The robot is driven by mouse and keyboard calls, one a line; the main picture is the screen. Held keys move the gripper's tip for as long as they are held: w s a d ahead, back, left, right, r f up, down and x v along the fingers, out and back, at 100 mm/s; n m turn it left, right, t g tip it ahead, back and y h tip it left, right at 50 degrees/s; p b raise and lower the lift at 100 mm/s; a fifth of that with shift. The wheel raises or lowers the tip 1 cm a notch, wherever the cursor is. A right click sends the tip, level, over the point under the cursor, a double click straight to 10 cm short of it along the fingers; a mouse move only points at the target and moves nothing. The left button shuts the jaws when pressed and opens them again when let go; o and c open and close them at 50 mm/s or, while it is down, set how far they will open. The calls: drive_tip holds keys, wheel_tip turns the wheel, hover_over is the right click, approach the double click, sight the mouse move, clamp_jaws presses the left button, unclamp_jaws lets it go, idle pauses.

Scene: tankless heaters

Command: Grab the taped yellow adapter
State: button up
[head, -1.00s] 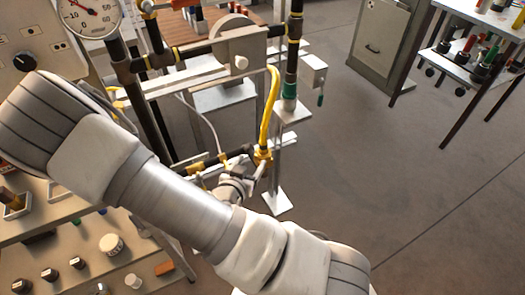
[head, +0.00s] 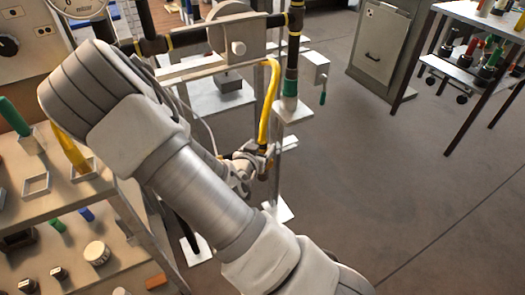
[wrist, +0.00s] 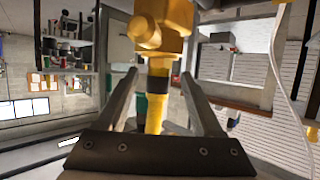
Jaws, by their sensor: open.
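The taped yellow adapter (wrist: 155,114) stands between the two fingers of my gripper (wrist: 159,76) in the wrist view. A black band of tape wraps its middle. A larger yellow fitting with a round knob (wrist: 146,33) sits at its upper end. My gripper is open, with a gap visible on both sides of the adapter. In the head view my gripper (head: 260,160) is at the lower end of a curved yellow hose (head: 270,100). There the adapter is small and largely hidden by my gripper.
A black pipe (head: 292,55) with a green end stands right beside the hose. A pipe frame and a white plate (head: 218,98) lie behind my arm. A shelf with loose parts (head: 50,220) is at left. Open floor (head: 400,180) lies at right.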

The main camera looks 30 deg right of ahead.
sight(265, 144)
drive_tip(key=x, duration=0.2)
drive_tip(key=b+x, duration=0.1)
drive_tip(key=x, duration=0.1)
drive_tip(key=shift+s+f+b, duration=0.15)
drive_tip(key=shift+f+b, duration=0.1)
drive_tip(key=shift+b, duration=0.05)
drive_tip(key=shift+w+d, duration=0.25)
drive_tip(key=shift+w, duration=0.05)
clamp_jaws()
